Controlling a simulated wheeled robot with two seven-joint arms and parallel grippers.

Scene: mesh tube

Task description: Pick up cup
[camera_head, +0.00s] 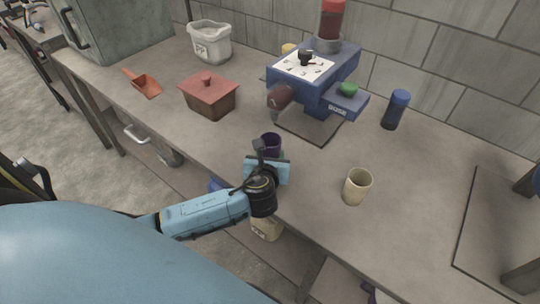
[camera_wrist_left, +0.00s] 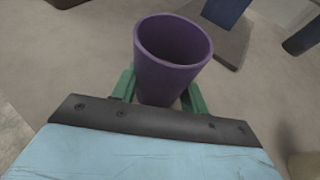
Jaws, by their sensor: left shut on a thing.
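A purple cup (camera_wrist_left: 168,82) stands upright between the green fingers of my left gripper (camera_wrist_left: 158,92) in the left wrist view. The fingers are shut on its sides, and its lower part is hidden. In the head view the top of the purple cup (camera_head: 271,141) shows just beyond my left gripper (camera_head: 268,158), near the front edge of the worktop. I cannot tell whether its base touches the worktop. A beige cup (camera_head: 357,187) stands to the right, apart from the gripper. My right gripper is in neither view.
A blue machine (camera_head: 318,77) stands behind on a dark mat (camera_head: 308,128). A dark blue bottle (camera_head: 396,109) is to its right. A red lidded box (camera_head: 209,96), an orange scoop (camera_head: 142,84) and a white bin (camera_head: 210,42) are at the left. The worktop around the beige cup is clear.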

